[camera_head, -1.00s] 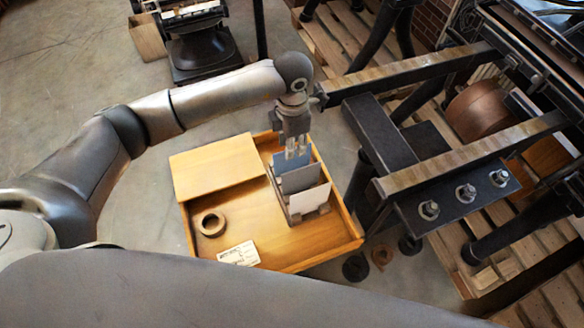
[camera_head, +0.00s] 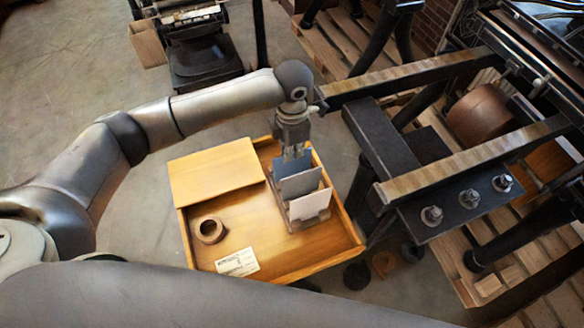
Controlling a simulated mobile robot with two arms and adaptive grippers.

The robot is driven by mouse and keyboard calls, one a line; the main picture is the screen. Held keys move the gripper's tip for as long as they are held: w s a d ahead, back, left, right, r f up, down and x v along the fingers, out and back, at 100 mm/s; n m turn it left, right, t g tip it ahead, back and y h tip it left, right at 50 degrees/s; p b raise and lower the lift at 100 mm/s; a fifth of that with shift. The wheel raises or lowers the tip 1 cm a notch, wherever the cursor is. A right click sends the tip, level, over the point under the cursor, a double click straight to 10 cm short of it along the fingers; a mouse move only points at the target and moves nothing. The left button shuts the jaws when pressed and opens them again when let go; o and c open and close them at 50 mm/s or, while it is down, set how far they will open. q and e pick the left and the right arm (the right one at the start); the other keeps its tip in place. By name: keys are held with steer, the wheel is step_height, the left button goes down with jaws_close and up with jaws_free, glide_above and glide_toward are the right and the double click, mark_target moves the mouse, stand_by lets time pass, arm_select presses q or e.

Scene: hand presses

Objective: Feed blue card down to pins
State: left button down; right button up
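The blue card (camera_head: 280,166) stands upright at the back of a small rack in the wooden tray (camera_head: 340,246). A grey card (camera_head: 300,184) and a white card (camera_head: 310,205) stand in front of it. My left gripper (camera_head: 294,155) points down from above, with its fingertips at the blue card's top edge. The fingers overlap the card in this view, and I cannot tell whether they are closed on it. My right gripper is not in view. No pins can be made out.
A wooden board (camera_head: 215,172) covers the tray's back left. A tape roll (camera_head: 209,230) and a paper label (camera_head: 237,262) lie in the tray. A press with wooden-topped rails (camera_head: 470,150) and a bolted black plate (camera_head: 465,205) stands to the right.

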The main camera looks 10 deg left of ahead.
arm_select(q)
steer(key=shift+r+p, duration=0.55)
steer(key=shift+r, duration=0.95)
steer(key=shift+r+p, duration=1.2)
steer(key=shift+r, duration=1.8)
